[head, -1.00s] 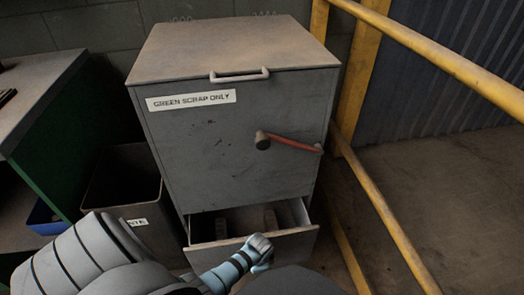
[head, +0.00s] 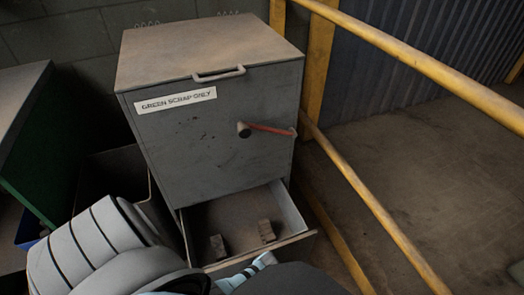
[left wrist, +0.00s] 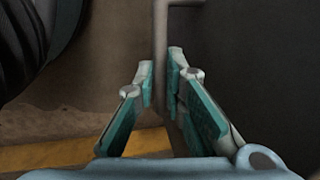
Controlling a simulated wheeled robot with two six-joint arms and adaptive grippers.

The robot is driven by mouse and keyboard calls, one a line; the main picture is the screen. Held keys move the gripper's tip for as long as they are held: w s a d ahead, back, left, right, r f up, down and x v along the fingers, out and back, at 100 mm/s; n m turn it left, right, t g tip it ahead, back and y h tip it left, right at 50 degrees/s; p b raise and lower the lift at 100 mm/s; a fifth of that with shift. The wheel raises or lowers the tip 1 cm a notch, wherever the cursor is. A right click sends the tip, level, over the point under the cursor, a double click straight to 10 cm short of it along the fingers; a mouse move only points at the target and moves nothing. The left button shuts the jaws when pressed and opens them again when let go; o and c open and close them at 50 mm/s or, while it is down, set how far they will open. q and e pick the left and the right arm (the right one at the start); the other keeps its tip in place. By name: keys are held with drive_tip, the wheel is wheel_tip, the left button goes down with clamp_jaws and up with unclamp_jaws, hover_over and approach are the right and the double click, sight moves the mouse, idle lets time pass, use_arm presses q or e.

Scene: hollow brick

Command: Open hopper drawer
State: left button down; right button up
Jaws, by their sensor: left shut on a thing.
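The hopper (head: 215,150) is a grey metal cabinet with a sloped lid and a "GREEN SCRAP ONLY" label. Its bottom drawer (head: 290,210) is pulled well out, and two small dark blocks (head: 266,231) lie inside. In the left wrist view my left gripper (left wrist: 161,80) is shut on a grey bar, the drawer handle (left wrist: 161,40). My right gripper is not in view.
A red-handled lever (head: 270,129) sits on the hopper front. A yellow railing (head: 365,195) runs close along the right side. A dark bin (head: 110,175) and a green-sided bench (head: 45,150) stand at the left. Floor beyond the railing is clear.

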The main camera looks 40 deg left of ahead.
use_arm(q)
drive_tip(key=shift+s+f, duration=0.1)
drive_tip(key=shift+s, duration=0.1)
drive_tip(key=c, duration=1.7)
unclamp_jaws()
drive_tip(key=shift+w, duration=0.15)
drive_tip(key=shift+o, duration=0.2)
wheel_tip(320, 180, up, 10)
